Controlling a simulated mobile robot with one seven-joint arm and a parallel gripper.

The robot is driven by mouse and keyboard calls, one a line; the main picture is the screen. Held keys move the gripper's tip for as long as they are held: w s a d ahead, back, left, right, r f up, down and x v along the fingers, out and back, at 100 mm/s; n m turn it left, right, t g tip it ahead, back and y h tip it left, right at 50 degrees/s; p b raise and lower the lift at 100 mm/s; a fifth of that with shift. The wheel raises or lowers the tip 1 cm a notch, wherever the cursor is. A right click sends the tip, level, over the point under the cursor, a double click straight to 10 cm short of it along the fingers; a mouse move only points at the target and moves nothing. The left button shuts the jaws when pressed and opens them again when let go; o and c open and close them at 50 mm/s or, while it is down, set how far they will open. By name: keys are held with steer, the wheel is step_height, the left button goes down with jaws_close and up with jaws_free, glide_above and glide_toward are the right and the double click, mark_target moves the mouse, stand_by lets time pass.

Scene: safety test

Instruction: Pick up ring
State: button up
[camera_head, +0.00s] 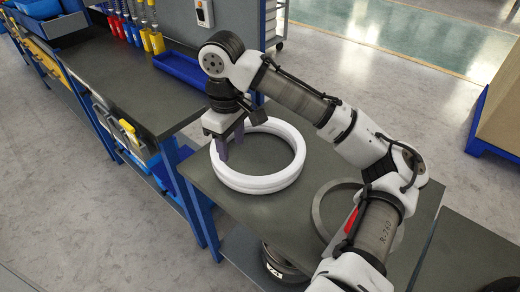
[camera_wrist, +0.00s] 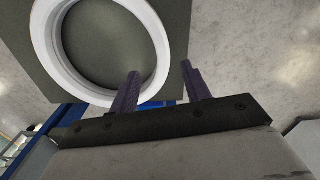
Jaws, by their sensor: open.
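A thick white ring (camera_head: 285,172) lies flat on the dark table top (camera_head: 222,199); a groove runs round its side. It also shows in the wrist view (camera_wrist: 48,50), cut off at the top. My gripper (camera_head: 231,145) is open and empty, pointing down at the ring's left rim. In the wrist view my gripper (camera_wrist: 160,70) has one finger over the rim's inner edge and the other outside the ring. I cannot tell how far the fingertips reach below the rim top.
A flat grey ring (camera_head: 318,213) lies on the same table, partly hidden behind my arm. A dark workbench (camera_head: 130,85) with a blue tray (camera_head: 180,70) and hanging tools stands at the left. A black and white round object (camera_head: 282,264) sits below the table. A wooden box stands far right.

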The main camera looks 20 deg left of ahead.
mark_target(236, 172)
step_height(236, 172, down, 10)
steer(key=shift+w+d+r, duration=0.1)
jaws_close()
stand_by(0.6)
